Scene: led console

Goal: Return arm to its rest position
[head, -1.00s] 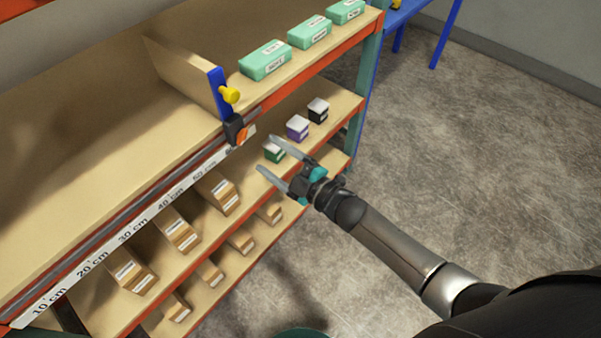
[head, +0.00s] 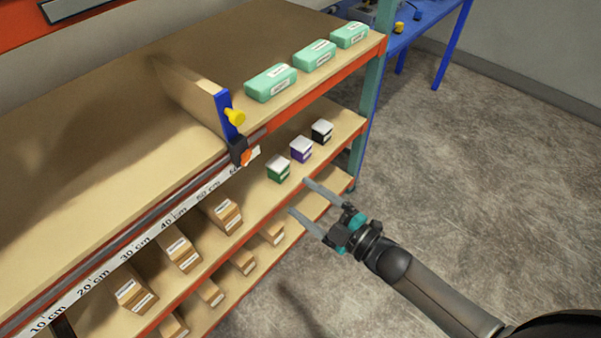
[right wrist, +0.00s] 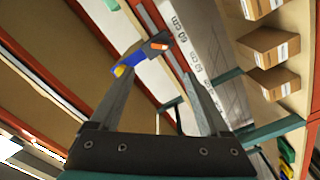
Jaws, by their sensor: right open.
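My right gripper (head: 308,204) is open and empty. In the head view it is in front of the shelving unit, with its fingers pointing up and left toward the small boxes on the middle shelf. In the right wrist view its two fingers (right wrist: 158,90) stand wide apart, with nothing gripped between them. The wooden divider (head: 190,92) with a blue edge (head: 226,115) and a yellow knob (head: 235,117) stands upright on the top shelf. The gripper is apart from it. My left gripper is not in view.
The shelf's ruler strip (head: 130,255) runs along the top front edge. Teal boxes (head: 270,83) stand on the top shelf. Green (head: 278,169), purple (head: 301,149) and black (head: 322,132) boxes stand below, with several cardboard boxes (head: 183,254). A blue table (head: 420,20) is behind. Floor (head: 470,170) at right is clear.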

